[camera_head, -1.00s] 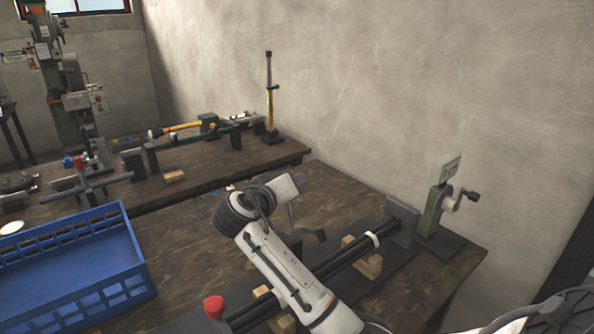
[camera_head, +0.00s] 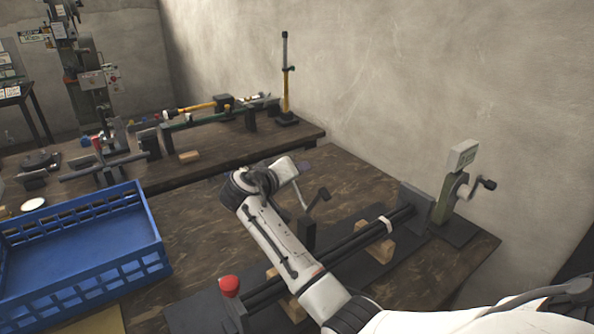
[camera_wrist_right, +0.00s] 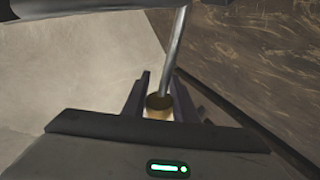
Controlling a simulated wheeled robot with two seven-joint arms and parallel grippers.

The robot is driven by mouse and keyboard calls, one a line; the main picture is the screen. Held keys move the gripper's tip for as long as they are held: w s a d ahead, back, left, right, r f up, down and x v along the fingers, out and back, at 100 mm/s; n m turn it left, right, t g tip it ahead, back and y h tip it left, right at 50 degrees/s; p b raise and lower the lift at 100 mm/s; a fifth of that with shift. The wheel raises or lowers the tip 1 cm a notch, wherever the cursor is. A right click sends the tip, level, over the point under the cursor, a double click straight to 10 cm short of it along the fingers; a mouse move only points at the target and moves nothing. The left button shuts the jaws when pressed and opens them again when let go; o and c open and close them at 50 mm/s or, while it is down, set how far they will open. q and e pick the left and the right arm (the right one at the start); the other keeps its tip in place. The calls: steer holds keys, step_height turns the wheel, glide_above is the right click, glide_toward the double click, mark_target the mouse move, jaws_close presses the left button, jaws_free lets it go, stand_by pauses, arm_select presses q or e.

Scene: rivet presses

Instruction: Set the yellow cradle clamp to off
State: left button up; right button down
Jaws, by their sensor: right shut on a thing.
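My right gripper (camera_head: 302,168) is above the near bench, at the end of the white arm. In the right wrist view its fingers (camera_wrist_right: 160,98) are closed around the dark round end of a thin metal rod (camera_wrist_right: 176,55), with a brass-coloured patch just below. In the head view a bent lever (camera_head: 310,203) with a dark knob stands just below the gripper, above a black post. I cannot tell which part is the yellow cradle clamp or its setting; the arm hides part of the fixture. My left gripper is not in view.
Dark parallel rods (camera_head: 350,242) on wooden blocks run along the near bench. A green crank stand (camera_head: 450,198) is at right, a red knob (camera_head: 230,286) at front. A blue crate (camera_head: 150,222) is at left. The far bench holds a yellow-black upright post (camera_head: 288,82).

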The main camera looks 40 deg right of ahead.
steer(key=shift+s+a+f, duration=0.2)
steer(key=shift+f, duration=0.55)
steer(key=c, duration=1.4)
jaws_free()
steer(key=shift+r, duration=0.1)
steer(key=shift+c, duration=0.2)
steer(key=shift+d+r, duration=0.1)
steer(key=shift+r, duration=0.1)
steer(key=v, duration=1)
steer(key=shift+b, duration=0.35)
steer(key=x, duration=1)
steer(key=shift+r+p, duration=0.3)
steer(key=shift+p, duration=0.1)
steer(key=shift+d, duration=0.1)
